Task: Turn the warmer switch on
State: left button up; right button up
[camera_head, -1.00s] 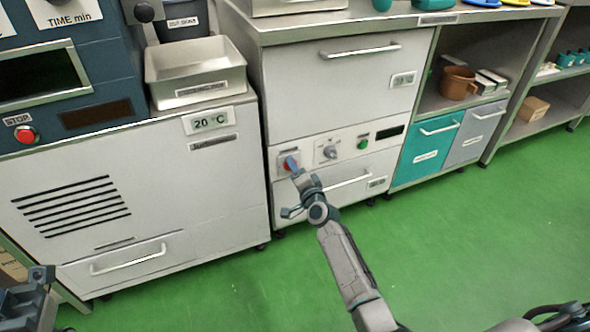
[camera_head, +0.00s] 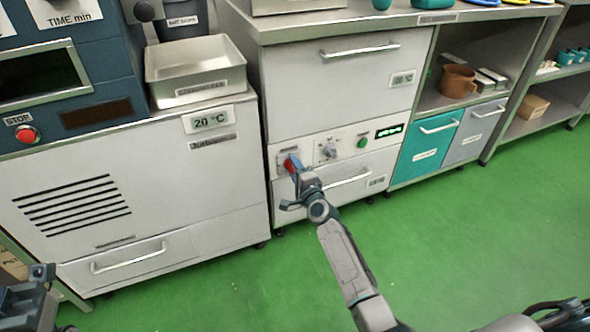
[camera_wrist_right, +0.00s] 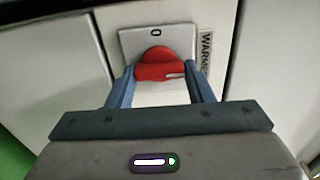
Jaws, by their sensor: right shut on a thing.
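The warmer switch is a red rotary knob (camera_head: 289,164) on a pale plate at the left of the cabinet's control panel (camera_head: 312,152). In the right wrist view the red knob (camera_wrist_right: 157,70) sits between blue fingers, its grip bar lying roughly level in the picture and a white mark near its right end. A label reading "WARME" stands beside its plate. My right gripper (camera_head: 297,172) is shut on the knob; it also shows in the right wrist view (camera_wrist_right: 160,88). My left gripper (camera_head: 30,285) shows only in part at the lower left edge; its fingers are unclear.
Right of the switch are a grey dial (camera_head: 327,152), a green button (camera_head: 362,143) and a small display (camera_head: 389,132) lit green. Drawer handles (camera_head: 347,180) stick out below and above the panel. The green floor (camera_head: 200,285) in front is clear.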

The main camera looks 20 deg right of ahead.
jog(key=o, duration=1)
jog(key=s+p, duration=0.2)
jog(key=s, duration=0.9)
jog(key=shift+d, duration=0.45)
jog(key=shift+w, duration=0.1)
